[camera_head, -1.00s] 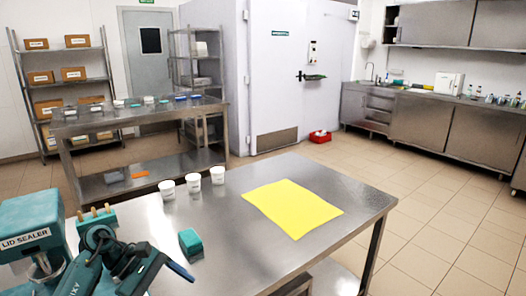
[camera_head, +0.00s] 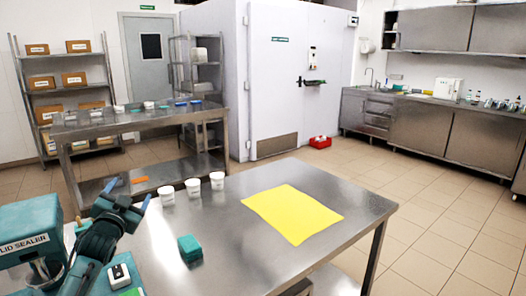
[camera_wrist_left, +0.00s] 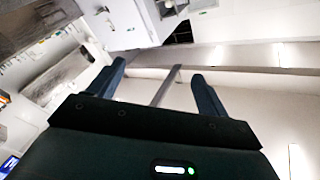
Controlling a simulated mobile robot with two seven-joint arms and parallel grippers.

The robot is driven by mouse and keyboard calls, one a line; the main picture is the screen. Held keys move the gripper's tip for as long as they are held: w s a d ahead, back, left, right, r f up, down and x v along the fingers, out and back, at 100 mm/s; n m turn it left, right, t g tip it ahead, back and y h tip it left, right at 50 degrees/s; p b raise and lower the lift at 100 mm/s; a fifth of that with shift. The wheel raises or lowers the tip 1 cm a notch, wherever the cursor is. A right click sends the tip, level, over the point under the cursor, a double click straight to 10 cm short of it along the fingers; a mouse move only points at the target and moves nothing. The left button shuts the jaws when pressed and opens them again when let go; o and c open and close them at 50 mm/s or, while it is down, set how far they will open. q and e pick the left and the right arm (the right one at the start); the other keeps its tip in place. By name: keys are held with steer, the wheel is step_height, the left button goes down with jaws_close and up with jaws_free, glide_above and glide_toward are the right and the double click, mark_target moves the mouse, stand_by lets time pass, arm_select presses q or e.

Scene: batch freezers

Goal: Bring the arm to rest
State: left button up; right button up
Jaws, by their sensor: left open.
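My left arm rises at the lower left of the head view. Its left gripper (camera_head: 130,193) is raised above the left edge of the steel table (camera_head: 240,262), with the fingers apart and nothing between them. In the left wrist view the two fingers of the left gripper (camera_wrist_left: 158,72) stand wide apart, with only the tilted room behind them. The gripper touches no object. My right gripper is in neither view.
A lid sealer (camera_head: 30,228) stands close beside my left arm.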

arm_select(q)
steer(key=s+d+f+g+h, duration=0.1)
steer(key=s+d+f, duration=0.2)
steer(key=s+f, duration=0.2)
steer(key=s+d+f+n+g+h, duration=0.1)
steer(key=s+d+f, duration=0.3)
steer(key=f, duration=0.6)
steer(key=s+d+f+n+g, duration=0.1)
steer(key=s+d+f+g, duration=0.2)
steer(key=s+f, duration=0.3)
steer(key=shift+s+d+f+h, duration=0.4)
steer(key=shift+d+f, duration=0.15)
steer(key=shift+f, duration=0.15)
steer(key=s+d+f+g, duration=0.1)
steer(key=s+d+f, duration=0.1)
steer(key=s, duration=0.6)
steer(key=s+d+f+g+h, duration=0.1)
steer(key=s+d, duration=0.3)
steer(key=s, duration=0.4)
steer(key=s+d+f+g+h, duration=0.1)
steer(key=s+d+f, duration=0.3)
steer(key=s, duration=0.3)
steer(key=shift+s+n+g, duration=0.3)
steer(key=shift+s+n, duration=0.1)
